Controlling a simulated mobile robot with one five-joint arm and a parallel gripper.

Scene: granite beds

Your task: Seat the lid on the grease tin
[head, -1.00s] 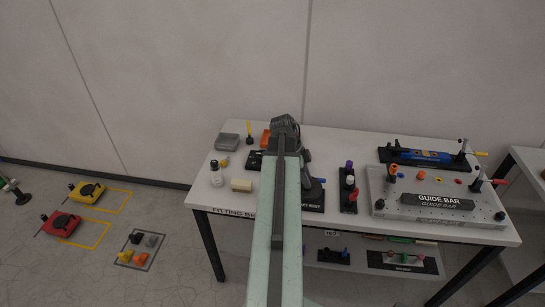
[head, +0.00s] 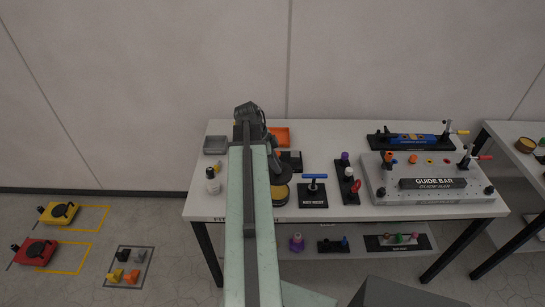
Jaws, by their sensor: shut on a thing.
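A round tin (head: 281,194) with a dark rim and a yellow-brown top stands near the front of the white bench, right of my arm; it looks like the grease tin. My gripper (head: 277,166) hangs from the arm's end just behind and above it, in front of the black block. It is shut on a dark piece that appears to be the lid; the fingertips and the lid's outline blend together. Whether the held piece touches the tin cannot be told. My arm hides part of the bench to the left.
The key rest (head: 313,194) with its blue-handled key stands close right of the tin. A black peg rack (head: 347,182) and the guide bar plate (head: 376,194) stand further right. A grey tray (head: 216,145) and an orange tray (head: 279,137) are at the back.

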